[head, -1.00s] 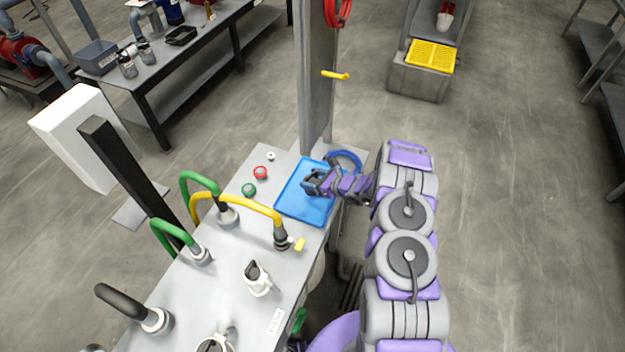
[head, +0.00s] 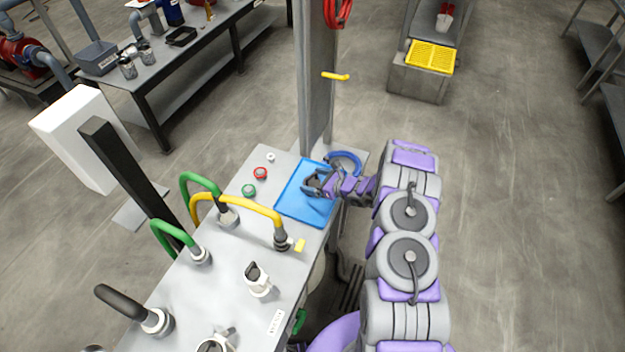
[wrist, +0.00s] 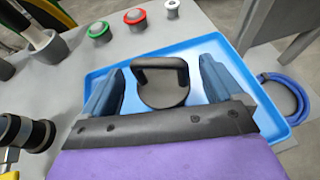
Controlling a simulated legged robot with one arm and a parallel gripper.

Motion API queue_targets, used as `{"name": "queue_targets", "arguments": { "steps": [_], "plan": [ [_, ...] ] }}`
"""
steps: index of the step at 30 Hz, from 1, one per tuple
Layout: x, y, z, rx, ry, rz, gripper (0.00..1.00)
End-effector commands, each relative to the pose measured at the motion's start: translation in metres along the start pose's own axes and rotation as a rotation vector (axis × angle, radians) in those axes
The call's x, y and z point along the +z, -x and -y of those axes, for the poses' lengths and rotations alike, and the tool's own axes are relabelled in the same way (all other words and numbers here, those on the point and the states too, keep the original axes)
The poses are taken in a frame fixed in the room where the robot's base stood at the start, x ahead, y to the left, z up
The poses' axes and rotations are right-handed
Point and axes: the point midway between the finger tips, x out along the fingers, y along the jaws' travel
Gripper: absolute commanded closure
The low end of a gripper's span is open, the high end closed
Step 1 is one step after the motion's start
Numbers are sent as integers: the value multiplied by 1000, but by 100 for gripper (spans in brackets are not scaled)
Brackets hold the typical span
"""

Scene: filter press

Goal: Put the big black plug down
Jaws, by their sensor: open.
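The big black plug (wrist: 162,88), a round dark disc with a loop handle, sits in the blue tray (wrist: 213,48) in the wrist view. My gripper (wrist: 165,82) is open, with one finger on each side of the plug and a visible gap to both. In the head view my gripper (head: 312,184) is over the right part of the blue tray (head: 300,210), and the plug is mostly hidden by it. The plug's underside does not show.
Red (head: 260,172) and green (head: 249,190) buttons stand left of the tray. Green (head: 199,180) and yellow (head: 240,200) hoses arch over the panel. A grey post (head: 316,80) rises behind the tray. A coiled blue hose (wrist: 288,100) lies to its right.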

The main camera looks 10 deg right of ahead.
Motion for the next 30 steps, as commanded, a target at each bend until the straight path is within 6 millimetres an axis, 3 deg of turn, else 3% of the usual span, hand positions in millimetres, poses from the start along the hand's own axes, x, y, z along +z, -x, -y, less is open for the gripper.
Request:
{"name": "queue_targets", "arguments": {
  "steps": [9, 15, 25, 28, 30],
  "plan": [
    [2, 64, 2, -5, -4, 2, 6],
    [1, 96, 2, -5, -2, 2, 6],
    [6, 109, -2, 10, 10, 5, 6],
    [28, 106, -10, 46, 54, 21, 6],
    [54, 104, -22, 92, 107, 38, 6]
  ]
}}
